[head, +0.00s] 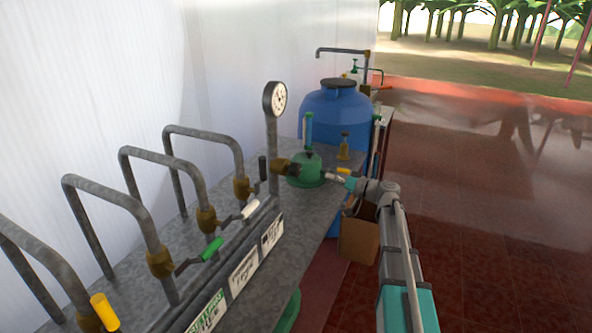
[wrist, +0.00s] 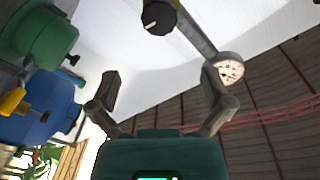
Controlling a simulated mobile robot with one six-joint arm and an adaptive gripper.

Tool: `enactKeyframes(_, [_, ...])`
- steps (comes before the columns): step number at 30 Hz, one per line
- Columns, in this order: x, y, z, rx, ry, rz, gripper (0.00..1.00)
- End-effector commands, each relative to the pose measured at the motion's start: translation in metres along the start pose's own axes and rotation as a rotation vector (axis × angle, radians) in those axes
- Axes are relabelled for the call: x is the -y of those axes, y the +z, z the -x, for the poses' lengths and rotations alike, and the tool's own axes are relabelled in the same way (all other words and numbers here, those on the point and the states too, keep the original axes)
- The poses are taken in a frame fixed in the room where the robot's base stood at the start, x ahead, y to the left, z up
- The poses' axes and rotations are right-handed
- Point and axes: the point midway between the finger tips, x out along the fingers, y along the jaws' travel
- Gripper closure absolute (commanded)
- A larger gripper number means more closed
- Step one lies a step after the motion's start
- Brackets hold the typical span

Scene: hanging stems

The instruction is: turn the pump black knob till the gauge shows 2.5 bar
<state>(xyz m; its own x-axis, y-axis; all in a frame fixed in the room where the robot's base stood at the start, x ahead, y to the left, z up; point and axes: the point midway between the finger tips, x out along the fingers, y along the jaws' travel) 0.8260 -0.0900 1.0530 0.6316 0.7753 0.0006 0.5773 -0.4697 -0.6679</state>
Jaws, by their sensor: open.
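The black knob (head: 295,170) sits on a brass fitting (head: 281,166) at the foot of the gauge pipe. In the wrist view the black knob (wrist: 158,20), with a pale mark on its face, is at the top, beyond and between my fingertips. The round white gauge (head: 279,98) tops the pipe; it also shows in the wrist view (wrist: 230,70), partly behind one finger. Its needle is too small to read. The green pump body (head: 306,175) stands beside the knob. My gripper (head: 331,176) is open, empty and apart from the knob; it also shows in the wrist view (wrist: 160,74).
Bent grey pipes with a black lever (head: 262,168), a white handle (head: 250,208), a green handle (head: 211,250) and a yellow handle (head: 104,312) line the bench (head: 325,214). A blue barrel (head: 335,112) stands behind. A cardboard box (head: 358,240) is below my arm. The right floor is clear.

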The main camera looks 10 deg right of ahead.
Motion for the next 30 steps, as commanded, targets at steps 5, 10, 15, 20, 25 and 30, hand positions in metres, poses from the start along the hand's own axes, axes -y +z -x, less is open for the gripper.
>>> enactKeyframes(5, [-0.001,0.0,-0.014,0.001,0.0,0.0,0.0])
enactKeyframes(10, [-0.001,0.0,-0.036,0.002,-0.001,0.0,0.0])
enactKeyframes(15, [-0.001,-0.001,-0.062,0.002,-0.001,0.0,0.0])
enactKeyframes(20, [-0.001,-0.001,-0.087,0.002,-0.001,0.0,0.0])
enactKeyframes(25, [-0.001,0.0,-0.111,0.002,-0.001,0.0,0.0])
enactKeyframes(30, [-0.001,0.0,-0.126,0.001,-0.001,0.0,0.0])
